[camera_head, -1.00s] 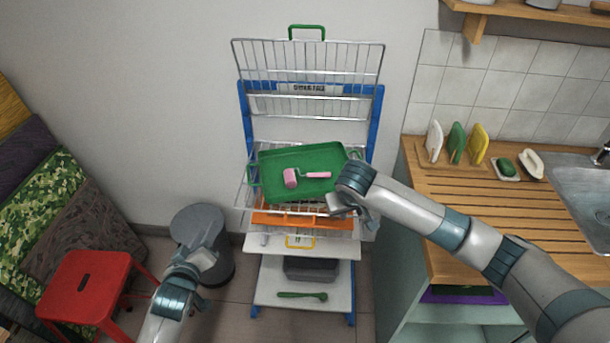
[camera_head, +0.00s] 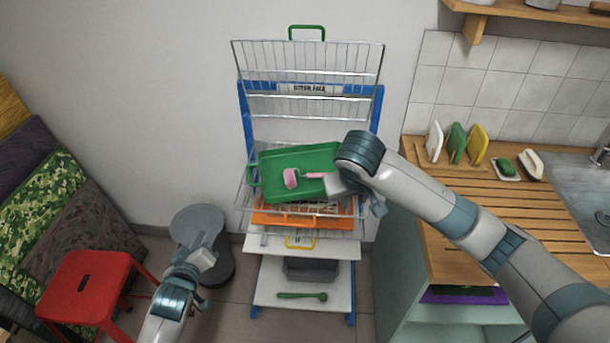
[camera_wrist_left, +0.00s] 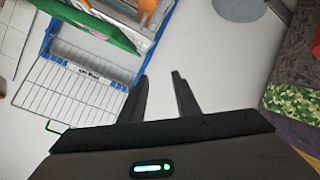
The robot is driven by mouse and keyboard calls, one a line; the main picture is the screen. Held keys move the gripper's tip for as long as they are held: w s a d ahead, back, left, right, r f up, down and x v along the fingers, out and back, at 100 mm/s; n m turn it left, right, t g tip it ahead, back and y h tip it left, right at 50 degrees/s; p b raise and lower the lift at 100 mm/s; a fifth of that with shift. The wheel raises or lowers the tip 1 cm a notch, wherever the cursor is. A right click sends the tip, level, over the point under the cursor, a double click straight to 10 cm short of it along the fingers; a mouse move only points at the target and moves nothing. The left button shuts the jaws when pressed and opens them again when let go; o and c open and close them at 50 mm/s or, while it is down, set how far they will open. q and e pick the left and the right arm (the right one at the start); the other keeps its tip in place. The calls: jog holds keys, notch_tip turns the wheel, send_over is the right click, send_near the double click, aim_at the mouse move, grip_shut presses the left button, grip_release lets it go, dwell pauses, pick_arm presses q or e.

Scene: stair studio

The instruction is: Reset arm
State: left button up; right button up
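My left gripper (camera_head: 203,260) hangs low in front of the grey bin in the head view. In the left wrist view its two fingers (camera_wrist_left: 160,78) stand apart with nothing between them. My right gripper (camera_head: 357,192) is at the right edge of the green tray (camera_head: 262,163), covering that edge and the end of the roller's handle. Its wrist hides much of it, so I cannot tell whether its fingers are open or shut. The pink roller (camera_head: 291,178) lies on the green tray.
A blue-framed rack (camera_head: 247,120) holds wire shelves, an orange tray (camera_head: 262,218) and lower white shelves. A red stool (camera_head: 85,285) and grey bin (camera_head: 212,228) stand at left. A wooden counter (camera_head: 470,195) with sink is at right. My right forearm passes over the counter.

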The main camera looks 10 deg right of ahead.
pick_arm(q)
jog(key=shift+f, duration=0.1)
dwell(0.4)
